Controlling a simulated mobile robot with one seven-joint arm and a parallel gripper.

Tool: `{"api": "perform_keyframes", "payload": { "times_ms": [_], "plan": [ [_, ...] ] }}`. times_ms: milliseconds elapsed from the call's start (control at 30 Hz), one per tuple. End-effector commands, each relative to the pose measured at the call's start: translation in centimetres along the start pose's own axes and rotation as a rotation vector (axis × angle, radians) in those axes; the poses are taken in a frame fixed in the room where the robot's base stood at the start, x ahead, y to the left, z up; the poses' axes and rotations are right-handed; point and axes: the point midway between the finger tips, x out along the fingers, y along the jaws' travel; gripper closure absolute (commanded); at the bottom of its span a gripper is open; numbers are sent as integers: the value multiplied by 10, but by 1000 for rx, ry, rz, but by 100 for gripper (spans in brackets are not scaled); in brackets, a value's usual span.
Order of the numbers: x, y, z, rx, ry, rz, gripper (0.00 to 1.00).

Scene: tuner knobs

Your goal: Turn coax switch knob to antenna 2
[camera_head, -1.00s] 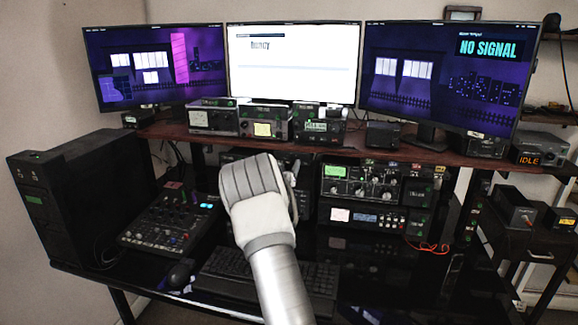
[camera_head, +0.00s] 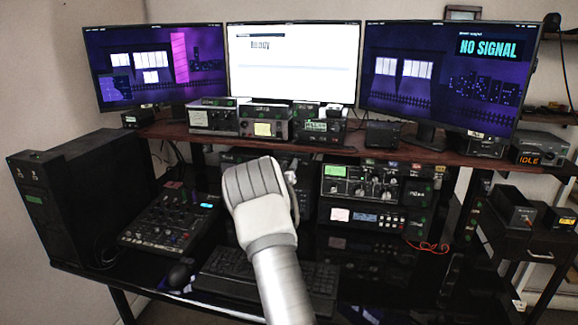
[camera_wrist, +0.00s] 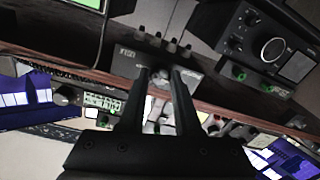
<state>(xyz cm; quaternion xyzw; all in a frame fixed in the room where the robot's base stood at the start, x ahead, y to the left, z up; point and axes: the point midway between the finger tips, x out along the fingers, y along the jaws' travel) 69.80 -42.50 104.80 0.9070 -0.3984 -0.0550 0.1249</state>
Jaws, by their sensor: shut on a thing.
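A small grey box (camera_wrist: 124,62) with several connectors along its edge is in the middle of the wrist view, which is turned upside down. I take it to be the coax switch; its label is too small to read. My gripper (camera_wrist: 161,71) is at this box's front, with its two fingers a small gap apart. The fingers are shut on the small knob (camera_wrist: 160,72) between their tips, mostly hidden by them. The knob's pointer and the antenna marks cannot be made out. In the head view my arm hides the box and the fingertips.
A wooden shelf (camera_head: 345,148) with several radio units and monitors runs above the work area. A radio (camera_wrist: 270,45) with a large dial is beside the grey box. A mixer (camera_head: 170,222), a keyboard (camera_head: 220,268) and a black tower case (camera_head: 75,205) stand on the desk.

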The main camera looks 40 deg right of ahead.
Motion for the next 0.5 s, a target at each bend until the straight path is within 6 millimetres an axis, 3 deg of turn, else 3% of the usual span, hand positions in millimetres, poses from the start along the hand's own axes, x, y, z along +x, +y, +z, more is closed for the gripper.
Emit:
{"api": "perform_keyframes", "payload": {
  "times_ms": [267,500],
  "plan": [
    [0,0,2,34,2,0,100],
    [0,-1,5,163,9,2,100]
  ]
}}
